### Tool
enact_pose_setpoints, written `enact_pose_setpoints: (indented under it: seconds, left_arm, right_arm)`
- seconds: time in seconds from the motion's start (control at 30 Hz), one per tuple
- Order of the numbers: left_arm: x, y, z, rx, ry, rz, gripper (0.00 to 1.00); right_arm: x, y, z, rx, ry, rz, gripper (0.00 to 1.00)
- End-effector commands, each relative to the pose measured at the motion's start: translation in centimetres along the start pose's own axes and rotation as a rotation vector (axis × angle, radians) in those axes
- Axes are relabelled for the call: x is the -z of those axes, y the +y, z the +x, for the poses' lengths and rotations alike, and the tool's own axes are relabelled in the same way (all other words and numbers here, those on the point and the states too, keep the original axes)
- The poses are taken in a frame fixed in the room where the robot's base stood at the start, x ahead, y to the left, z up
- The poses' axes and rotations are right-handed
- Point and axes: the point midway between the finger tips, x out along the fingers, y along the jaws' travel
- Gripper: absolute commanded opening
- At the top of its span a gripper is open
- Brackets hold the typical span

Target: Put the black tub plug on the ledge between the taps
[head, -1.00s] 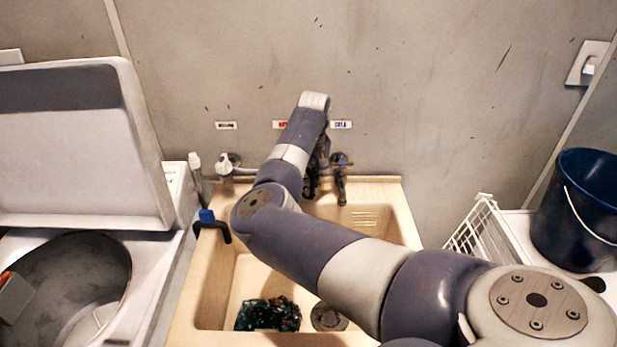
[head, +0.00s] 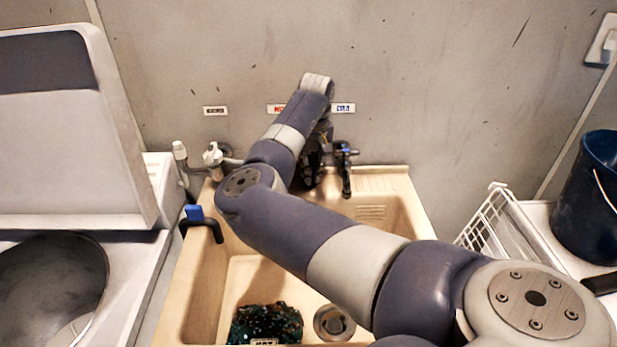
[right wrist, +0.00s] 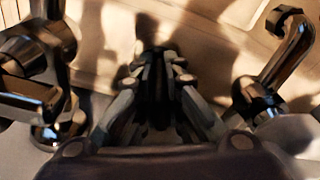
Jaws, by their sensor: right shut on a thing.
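My right gripper (head: 310,172) is at the back of the beige tub (head: 413,205), just left of the cold tap (head: 345,168). My forearm partly covers it. In the right wrist view the gripper (right wrist: 158,75) points down between two dark metal taps, one at left (right wrist: 45,80) and one at right (right wrist: 275,80). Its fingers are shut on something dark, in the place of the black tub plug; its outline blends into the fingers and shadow. Whether it touches the ledge cannot be told. The hot tap is hidden behind my arm in the head view. My left gripper is not in view.
A dark wet cloth (head: 264,324) lies in the tub beside the drain (head: 333,322). A black hook-shaped pipe with a blue end (head: 203,222) is on the left rim. A white valve (head: 213,158) stands at back left. A white rack (head: 497,225) and blue bucket (head: 588,200) are right.

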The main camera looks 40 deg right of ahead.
Motion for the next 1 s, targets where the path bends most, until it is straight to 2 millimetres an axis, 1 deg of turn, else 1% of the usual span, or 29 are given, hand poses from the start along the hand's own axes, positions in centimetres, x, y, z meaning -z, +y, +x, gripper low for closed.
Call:
enact_pose_setpoints:
  seconds: [0.03,0.13,0.23,0.33,0.37,0.4,0.43,0.5,0.6,0.83,0.87,0.97,1.0]
  left_arm:
    - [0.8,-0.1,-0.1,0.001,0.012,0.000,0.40]
    - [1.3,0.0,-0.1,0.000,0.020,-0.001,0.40]
    - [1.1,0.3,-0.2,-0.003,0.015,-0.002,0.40]
    - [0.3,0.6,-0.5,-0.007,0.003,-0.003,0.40]
    - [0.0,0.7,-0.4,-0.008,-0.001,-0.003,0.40]
    - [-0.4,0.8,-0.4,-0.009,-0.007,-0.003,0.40]
    - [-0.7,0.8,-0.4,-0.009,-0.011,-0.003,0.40]
    - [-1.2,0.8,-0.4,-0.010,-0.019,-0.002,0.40]
    - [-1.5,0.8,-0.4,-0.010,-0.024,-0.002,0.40]
    - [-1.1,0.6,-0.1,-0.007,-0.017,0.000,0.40]
    - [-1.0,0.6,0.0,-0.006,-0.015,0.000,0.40]
    - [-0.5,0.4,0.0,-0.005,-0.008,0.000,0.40]
    - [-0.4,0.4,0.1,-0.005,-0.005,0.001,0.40]
  right_arm:
    - [0.0,0.0,-0.1,0.000,0.001,0.001,0.00]
    - [0.0,0.1,-0.2,-0.001,0.000,0.001,0.00]
    - [0.0,0.1,-0.1,-0.001,0.000,0.001,0.00]
    - [-0.1,0.1,0.2,-0.002,-0.001,0.000,0.00]
    - [-0.1,0.1,0.2,-0.002,-0.001,0.001,0.13]
    - [-0.1,0.1,0.2,-0.002,-0.001,0.001,0.22]
    - [-0.1,0.1,0.2,-0.002,-0.001,0.001,0.29]
    - [-0.1,0.1,0.3,-0.001,-0.001,0.001,0.29]
    - [0.0,0.1,0.3,-0.001,-0.001,0.001,0.29]
    - [0.0,0.0,0.1,0.000,0.002,0.001,0.29]
    - [0.1,0.0,-0.1,0.001,0.002,0.001,0.29]
    - [0.1,0.1,-1.5,-0.002,0.003,0.001,0.29]
    - [0.1,0.1,-2.3,-0.002,0.003,0.001,0.29]
